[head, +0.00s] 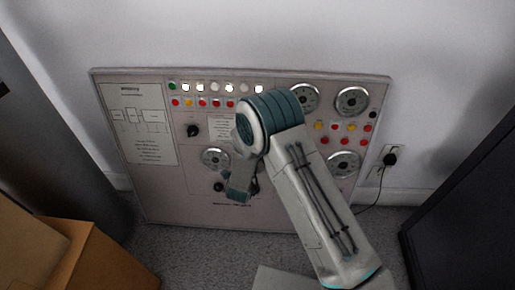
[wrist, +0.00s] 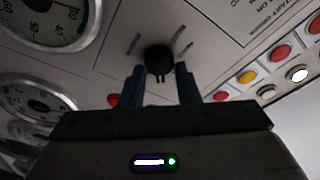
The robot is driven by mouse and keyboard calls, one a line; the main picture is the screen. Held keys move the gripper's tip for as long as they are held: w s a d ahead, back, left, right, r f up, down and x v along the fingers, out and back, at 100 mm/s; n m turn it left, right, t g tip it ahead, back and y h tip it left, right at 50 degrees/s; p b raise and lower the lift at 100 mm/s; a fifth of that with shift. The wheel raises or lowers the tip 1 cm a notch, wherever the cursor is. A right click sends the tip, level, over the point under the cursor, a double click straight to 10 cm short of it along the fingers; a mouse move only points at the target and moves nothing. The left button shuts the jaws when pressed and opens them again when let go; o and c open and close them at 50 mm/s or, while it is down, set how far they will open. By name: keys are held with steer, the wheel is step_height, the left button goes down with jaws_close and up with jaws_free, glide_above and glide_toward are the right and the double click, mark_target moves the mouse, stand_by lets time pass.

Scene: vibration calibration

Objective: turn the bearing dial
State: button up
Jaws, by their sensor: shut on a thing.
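A black round knob (wrist: 158,58), which I take as the bearing dial, sticks out of the grey control panel (head: 165,205). Dark tick marks surround it on the panel. In the wrist view my gripper (wrist: 160,74) has its two dark fingers on either side of the knob, shut on it. How far the fingertips reach around it is hard to see. Another black knob (head: 193,130) shows on the panel left of my arm.
Round gauges (head: 351,101) sit at the panel's right, and one (head: 214,159) lower left of my arm. Rows of coloured buttons (head: 202,103) run along the top. Cardboard boxes (head: 95,262) stand at the lower left, a dark cabinet (head: 460,215) at the right. A plug (head: 390,158) is in the wall.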

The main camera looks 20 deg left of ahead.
steer(key=m+b, duration=0.4)
steer(key=m+g+b, duration=0.1)
steer(key=m+b, duration=0.2)
steer(key=b, duration=0.1)
steer(key=shift+w+r+m+h, duration=0.1)
steer(key=shift+w+m+h, duration=0.1)
steer(key=shift+m+h, duration=0.15)
steer(key=shift+r, duration=0.1)
steer(key=o, duration=1)
steer(key=shift+c, duration=0.2)
